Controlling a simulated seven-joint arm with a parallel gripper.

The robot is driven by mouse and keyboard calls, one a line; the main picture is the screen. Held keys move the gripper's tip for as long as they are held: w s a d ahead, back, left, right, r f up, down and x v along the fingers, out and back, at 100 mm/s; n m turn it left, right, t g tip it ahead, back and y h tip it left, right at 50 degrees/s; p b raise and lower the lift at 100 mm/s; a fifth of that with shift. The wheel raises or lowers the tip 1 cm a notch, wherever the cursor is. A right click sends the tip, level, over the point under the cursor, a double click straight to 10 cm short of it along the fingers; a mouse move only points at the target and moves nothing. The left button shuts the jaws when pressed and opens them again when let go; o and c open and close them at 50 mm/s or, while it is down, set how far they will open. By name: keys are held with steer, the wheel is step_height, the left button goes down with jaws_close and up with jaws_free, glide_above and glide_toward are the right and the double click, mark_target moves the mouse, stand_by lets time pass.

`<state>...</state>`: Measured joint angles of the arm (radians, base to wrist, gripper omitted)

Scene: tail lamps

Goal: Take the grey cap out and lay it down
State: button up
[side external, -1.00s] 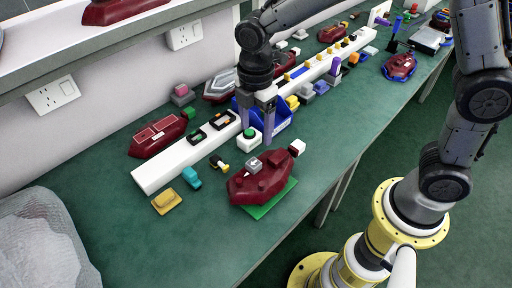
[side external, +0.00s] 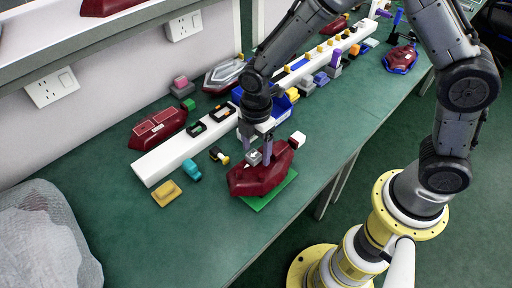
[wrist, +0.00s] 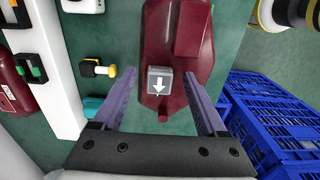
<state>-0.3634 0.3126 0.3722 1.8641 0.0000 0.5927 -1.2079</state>
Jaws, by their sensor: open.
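The grey cap (wrist: 159,81), a small block with a white arrow, sits on the dark red tail lamp (wrist: 186,40) in the wrist view. In the side view the cap (side external: 254,157) shows on the lamp (side external: 262,178), which lies on a green mat (side external: 268,197). My gripper (side external: 257,158) is over the lamp, with its fingers down around the cap's sides. In the wrist view the gripper (wrist: 168,95) is open, with one finger left and one right of the cap and gaps on both sides.
A long white rail (side external: 170,160) with dark clips runs behind the lamp. A yellow block (side external: 167,193), a teal piece (side external: 191,170) and a black-yellow plug (side external: 219,155) lie left of it. A white block (side external: 298,138) is at the lamp's right end. The front table is clear.

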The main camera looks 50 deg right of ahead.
jaws_close()
stand_by(0.5)
